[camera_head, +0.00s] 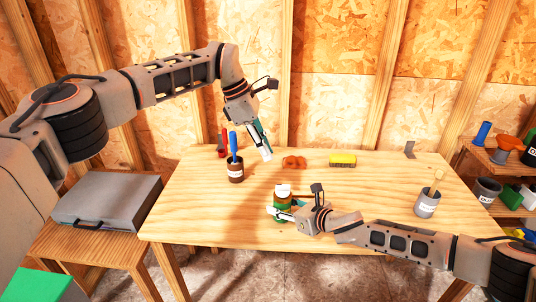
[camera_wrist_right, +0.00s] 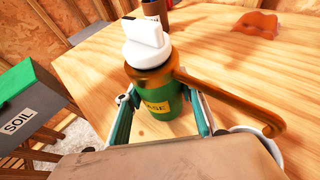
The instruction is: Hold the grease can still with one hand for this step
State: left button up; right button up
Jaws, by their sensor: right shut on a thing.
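The grease can (camera_head: 282,206) stands upright on the wooden table (camera_head: 190,215) near its front edge. In the right wrist view the can (camera_wrist_right: 155,100) has a green body, a yellow label ending in "ASE", a copper-coloured collar with a long arm to the right, and a white cap. My right gripper (camera_head: 278,213) is shut on the can's body, its fingers (camera_wrist_right: 163,118) on either side. My left gripper (camera_head: 265,152) hangs empty above the table, behind and left of the can, apart from it. Its finger gap is too small to tell.
A brown cup (camera_head: 236,174) with a blue-handled tool stands left of my left gripper. An orange piece (camera_head: 294,162) and a yellow block (camera_head: 342,160) lie at the back. A grey cup (camera_head: 427,205) stands at the right. The left front of the table is clear.

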jog(key=o, duration=1.3)
jog(key=shift+o, duration=1.4)
